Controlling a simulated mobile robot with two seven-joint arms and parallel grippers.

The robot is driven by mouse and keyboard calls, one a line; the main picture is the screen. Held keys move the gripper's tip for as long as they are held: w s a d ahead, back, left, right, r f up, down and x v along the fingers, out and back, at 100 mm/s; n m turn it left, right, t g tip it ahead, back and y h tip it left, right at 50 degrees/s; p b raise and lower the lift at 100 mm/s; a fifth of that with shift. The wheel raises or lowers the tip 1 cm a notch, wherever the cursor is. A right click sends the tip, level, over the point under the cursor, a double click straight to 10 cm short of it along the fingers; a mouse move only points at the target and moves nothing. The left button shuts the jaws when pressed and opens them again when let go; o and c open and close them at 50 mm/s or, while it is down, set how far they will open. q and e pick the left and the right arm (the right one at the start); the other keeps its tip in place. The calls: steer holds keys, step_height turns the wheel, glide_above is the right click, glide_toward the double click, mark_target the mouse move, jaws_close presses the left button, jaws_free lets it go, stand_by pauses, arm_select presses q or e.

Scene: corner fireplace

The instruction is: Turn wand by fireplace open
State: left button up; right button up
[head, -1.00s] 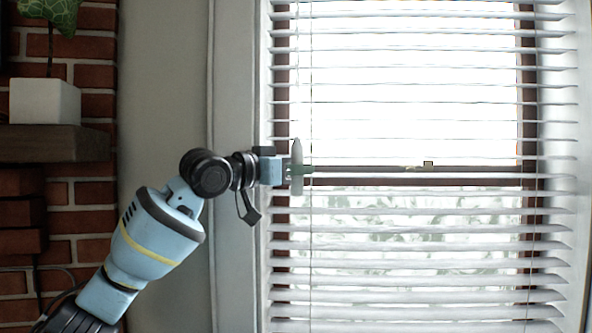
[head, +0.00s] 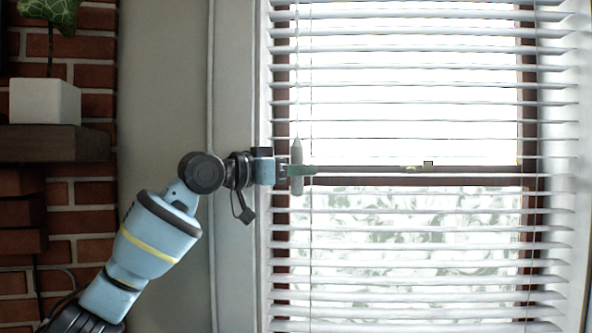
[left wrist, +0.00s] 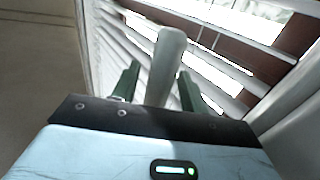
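The wand (head: 296,150) is a pale grey, thick rod hanging upright at the left side of the white window blinds (head: 420,210). My left gripper (head: 298,170) reaches it from the left, with its green fingers around the wand's lower part. In the left wrist view the wand (left wrist: 166,60) stands between the two green fingers of my left gripper (left wrist: 160,85), close to both. The fingers look shut on it, though the contact itself is partly hidden. The blind slats are tilted with gaps between them, and the window shows through. My right gripper is out of view.
The brick fireplace wall (head: 90,220) with a dark wooden mantel (head: 50,143) is at the left. A white potted plant (head: 45,101) stands on the mantel. The window's white trim (head: 235,280) is just behind my left wrist.

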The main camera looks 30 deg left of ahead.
arm_select(q)
steer(key=v, duration=0.7)
steer(key=shift+s+a+b, duration=0.25)
steer(key=shift+s+b, duration=0.1)
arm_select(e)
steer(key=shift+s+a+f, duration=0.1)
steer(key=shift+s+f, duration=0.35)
